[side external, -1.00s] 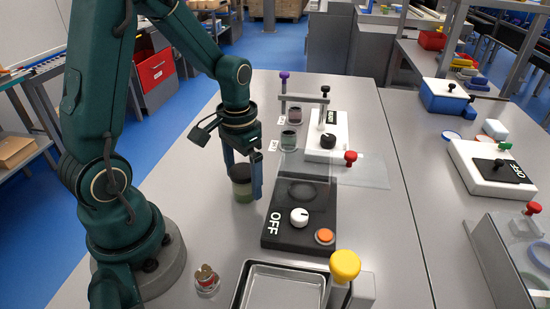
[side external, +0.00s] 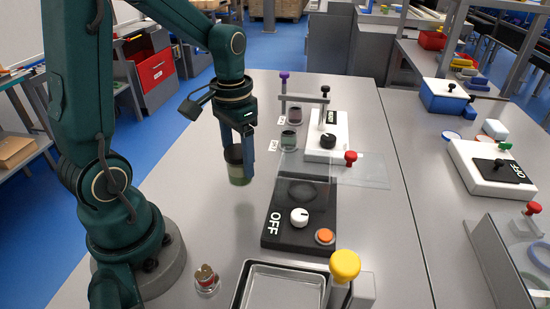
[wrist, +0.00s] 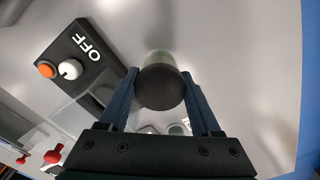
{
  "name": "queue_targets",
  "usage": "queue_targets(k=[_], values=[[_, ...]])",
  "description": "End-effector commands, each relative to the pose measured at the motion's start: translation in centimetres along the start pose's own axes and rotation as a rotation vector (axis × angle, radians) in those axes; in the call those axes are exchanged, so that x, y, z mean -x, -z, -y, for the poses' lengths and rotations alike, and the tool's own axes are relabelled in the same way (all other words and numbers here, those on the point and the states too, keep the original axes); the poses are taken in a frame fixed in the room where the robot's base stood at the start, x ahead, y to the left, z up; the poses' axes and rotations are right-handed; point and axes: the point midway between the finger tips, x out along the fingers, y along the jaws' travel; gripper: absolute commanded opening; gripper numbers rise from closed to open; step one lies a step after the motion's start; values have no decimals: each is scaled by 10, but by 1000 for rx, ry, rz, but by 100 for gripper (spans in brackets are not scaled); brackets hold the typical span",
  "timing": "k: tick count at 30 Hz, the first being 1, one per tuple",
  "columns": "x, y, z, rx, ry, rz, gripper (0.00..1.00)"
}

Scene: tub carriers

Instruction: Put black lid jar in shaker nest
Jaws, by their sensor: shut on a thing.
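The black lid jar (side external: 238,173) has a dark lid and a greenish body. My gripper (side external: 239,150) is shut on it near the lid and holds it upright above the table. In the wrist view the dark lid (wrist: 161,87) sits between the two fingers of my gripper (wrist: 161,92). The shaker (side external: 285,228) is a black unit marked OFF, with a white knob (side external: 299,217) and an orange button (side external: 325,236). A dark round nest (side external: 302,191) shows on its far part, under a clear panel. The shaker is to the right of the held jar.
A clear panel (side external: 362,171) with a red knob (side external: 350,158) juts over the shaker's far end. Behind it stands a white device (side external: 327,146) with two small jars beside it. A metal tray (side external: 285,287) and a small red-topped jar (side external: 206,279) are in front.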

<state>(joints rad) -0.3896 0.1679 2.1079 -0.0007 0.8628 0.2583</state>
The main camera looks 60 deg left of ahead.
Motion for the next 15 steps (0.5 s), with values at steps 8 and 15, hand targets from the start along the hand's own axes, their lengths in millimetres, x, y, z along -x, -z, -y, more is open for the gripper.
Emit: queue_targets(k=[8,15], values=[[31,-30,45,14,2,-2,0],[53,-51,75,10,2,0,0]])
